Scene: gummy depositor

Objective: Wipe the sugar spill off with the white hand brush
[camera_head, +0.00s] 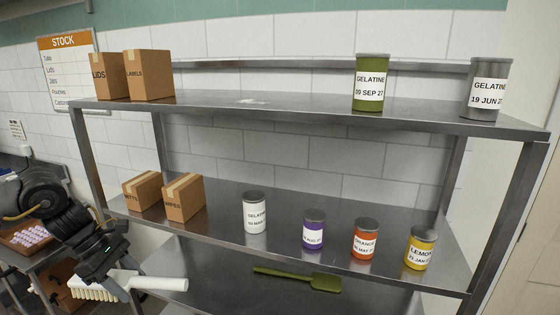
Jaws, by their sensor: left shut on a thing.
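The white hand brush (160,283) is at the lower left, its handle pointing right and its pale bristles at the left end. My left gripper (112,282) is shut on it, in front of the shelf unit's left side and below the middle shelf. A small whitish patch (252,101) lies on the top shelf (300,109), between the boxes and the green tin; it looks like the sugar spill. The brush is well below and left of that patch, apart from it. My right gripper is not in view.
Cartons (150,76) stand at the top shelf's left, a green tin (369,84) and a grey tin (487,88) at its right. The middle shelf holds two cartons (183,198) and several tins (314,229). A green spatula (298,278) lies on the bottom shelf.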

